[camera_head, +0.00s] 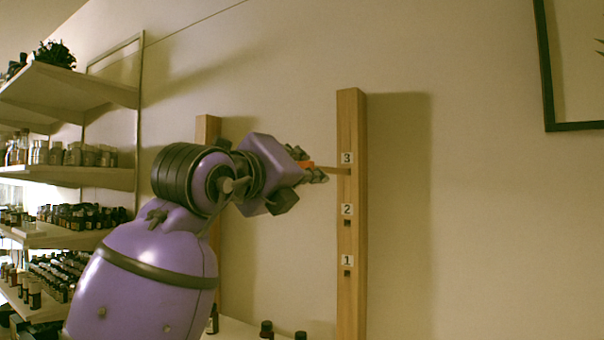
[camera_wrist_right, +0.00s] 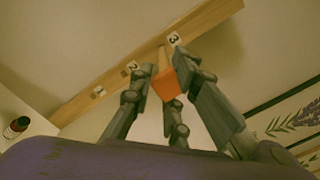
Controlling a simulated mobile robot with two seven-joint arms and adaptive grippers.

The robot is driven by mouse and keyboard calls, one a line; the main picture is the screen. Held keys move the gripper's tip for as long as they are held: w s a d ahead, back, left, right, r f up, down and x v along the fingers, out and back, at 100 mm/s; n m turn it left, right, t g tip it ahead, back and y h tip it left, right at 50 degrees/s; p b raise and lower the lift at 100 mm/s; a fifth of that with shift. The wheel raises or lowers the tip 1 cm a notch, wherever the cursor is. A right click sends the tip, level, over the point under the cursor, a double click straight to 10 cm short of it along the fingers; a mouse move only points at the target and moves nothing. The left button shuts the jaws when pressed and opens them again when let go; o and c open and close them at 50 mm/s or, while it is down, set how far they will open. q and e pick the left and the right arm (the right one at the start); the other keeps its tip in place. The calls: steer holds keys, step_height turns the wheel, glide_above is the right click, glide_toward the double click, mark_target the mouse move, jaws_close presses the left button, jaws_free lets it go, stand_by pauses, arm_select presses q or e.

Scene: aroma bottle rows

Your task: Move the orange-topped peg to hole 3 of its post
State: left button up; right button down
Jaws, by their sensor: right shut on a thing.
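The peg has an orange top (camera_head: 306,165) and a thin wooden shaft (camera_head: 330,169). My right gripper (camera_head: 308,166) is shut on the orange top and holds the peg roughly level. The shaft reaches the right wooden post (camera_head: 351,120) at hole 3, just below label 3 (camera_head: 347,158); I cannot tell how deep its tip is. Holes 2 (camera_head: 347,223) and 1 (camera_head: 347,273) look empty. The right wrist view shows the orange top (camera_wrist_right: 167,85) between the fingers of my right gripper (camera_wrist_right: 160,84), with the shaft against the post (camera_wrist_right: 205,22) beside label 3. My left gripper is not in view.
A second wooden post (camera_head: 208,128) stands left, partly behind my arm. Shelves (camera_head: 70,85) with several bottles fill the left side. A few dark bottles (camera_head: 266,328) stand low between the posts. A framed picture (camera_head: 549,90) hangs right. The wall right of the post is clear.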

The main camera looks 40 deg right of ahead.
steer(key=shift+d, duration=0.25)
stand_by(0.4)
steer(key=shift+w+d, duration=0.15)
steer(key=shift+d, duration=0.15)
steer(key=shift+x, duration=2.5)
steer(key=c, duration=1.6)
jaws_free()
steer(key=shift+f, duration=0.2)
steer(key=v, duration=1.2)
steer(key=shift+r, duration=0.1)
